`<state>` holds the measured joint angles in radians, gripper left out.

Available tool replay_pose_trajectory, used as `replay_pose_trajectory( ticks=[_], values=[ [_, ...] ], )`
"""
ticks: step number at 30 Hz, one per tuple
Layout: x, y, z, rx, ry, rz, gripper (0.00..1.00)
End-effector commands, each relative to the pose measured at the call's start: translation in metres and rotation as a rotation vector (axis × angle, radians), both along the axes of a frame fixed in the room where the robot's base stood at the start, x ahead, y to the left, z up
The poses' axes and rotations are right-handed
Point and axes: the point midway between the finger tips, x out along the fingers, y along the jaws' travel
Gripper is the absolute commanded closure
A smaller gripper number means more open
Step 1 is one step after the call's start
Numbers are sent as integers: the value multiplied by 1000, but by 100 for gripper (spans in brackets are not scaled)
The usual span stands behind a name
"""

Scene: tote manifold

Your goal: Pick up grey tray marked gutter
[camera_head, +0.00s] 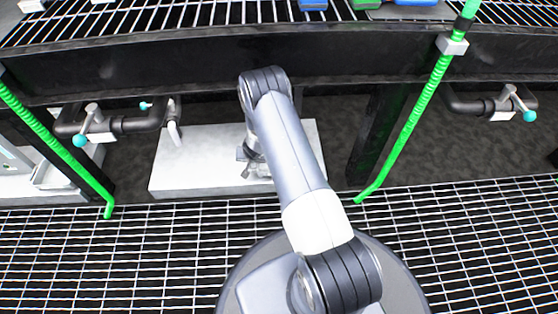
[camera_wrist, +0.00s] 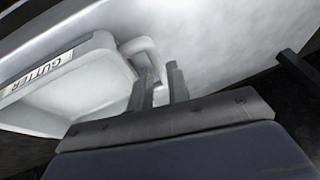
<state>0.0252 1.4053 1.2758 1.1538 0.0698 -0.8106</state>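The grey tray marked GUTTER (camera_wrist: 84,82) fills the left of the wrist view, tilted in the picture. Its label (camera_wrist: 48,66) faces the camera. A small looped handle (camera_wrist: 143,52) sticks out from its near corner. My gripper (camera_wrist: 161,88) has its two fingers apart, with the end of the handle showing at or between them; I cannot tell if they touch it. In the head view my gripper (camera_head: 254,164) is partly hidden by my arm, over a pale slab (camera_head: 190,167) under the black beam. I cannot make out the tray there.
A black beam (camera_head: 340,52) crosses above my gripper. Green hoses (camera_head: 415,112) hang on both sides. Black pipes with teal-tipped valves (camera_head: 505,102) stick out left and right. Grating (camera_head: 120,250) covers the floor in front.

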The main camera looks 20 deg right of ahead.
Motion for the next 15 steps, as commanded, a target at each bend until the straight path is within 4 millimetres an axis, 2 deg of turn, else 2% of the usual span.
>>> replay_pose_trajectory(
  ticks=[7, 15],
  values=[
    [4, 0, -6, 0, 1, 1, 83],
    [15, -1, -25, 0, 0, 1, 83]
  ],
)
